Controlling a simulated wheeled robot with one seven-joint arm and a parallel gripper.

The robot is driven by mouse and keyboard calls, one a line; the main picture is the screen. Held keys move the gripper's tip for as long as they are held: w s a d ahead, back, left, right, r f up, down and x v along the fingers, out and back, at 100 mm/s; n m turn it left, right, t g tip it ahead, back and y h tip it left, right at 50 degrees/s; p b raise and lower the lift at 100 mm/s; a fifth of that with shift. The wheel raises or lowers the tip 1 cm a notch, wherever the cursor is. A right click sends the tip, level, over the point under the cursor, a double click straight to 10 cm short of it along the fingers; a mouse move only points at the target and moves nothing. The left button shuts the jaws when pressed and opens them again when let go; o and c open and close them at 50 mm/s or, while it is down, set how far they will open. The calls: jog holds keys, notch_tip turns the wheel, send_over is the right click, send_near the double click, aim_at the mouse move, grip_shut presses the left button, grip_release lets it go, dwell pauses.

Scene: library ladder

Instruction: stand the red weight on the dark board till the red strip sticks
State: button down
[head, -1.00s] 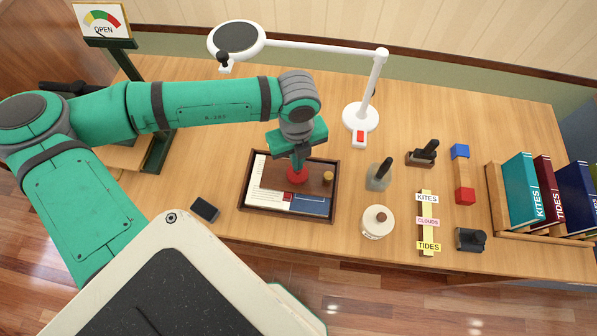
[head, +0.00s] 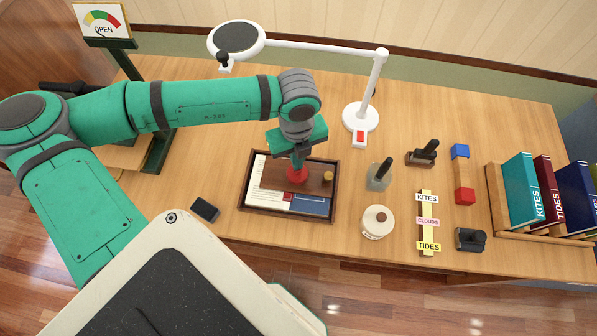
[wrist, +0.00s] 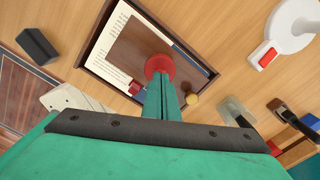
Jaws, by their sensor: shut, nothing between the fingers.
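The red weight (head: 297,176) stands on the dark board (head: 317,177), which lies over pages in a shallow dark tray (head: 246,206). In the wrist view the round weight (wrist: 159,64) sits on the brown board (wrist: 128,47). My gripper (head: 297,166) is right above the weight. Its fingers (wrist: 163,84) are together with nothing held, and hide part of the weight. I cannot tell whether the tips touch it. A small red patch (wrist: 134,88), perhaps the red strip, shows by the board's edge; the rest of it is hidden.
A brass knob (head: 328,177) is on the board. A white magnifier lamp (head: 360,117) stands behind right. A stamp-like tool (head: 379,174), a white round pot (head: 377,222) and a label strip (head: 428,220) are to the right. A black block (head: 205,209) lies left of the tray.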

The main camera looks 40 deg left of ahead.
notch_tip(320, 180, up, 6)
jog(key=shift+r, duration=0.25)
dwell(0.9)
jog(key=shift+d, duration=0.1)
dwell(0.4)
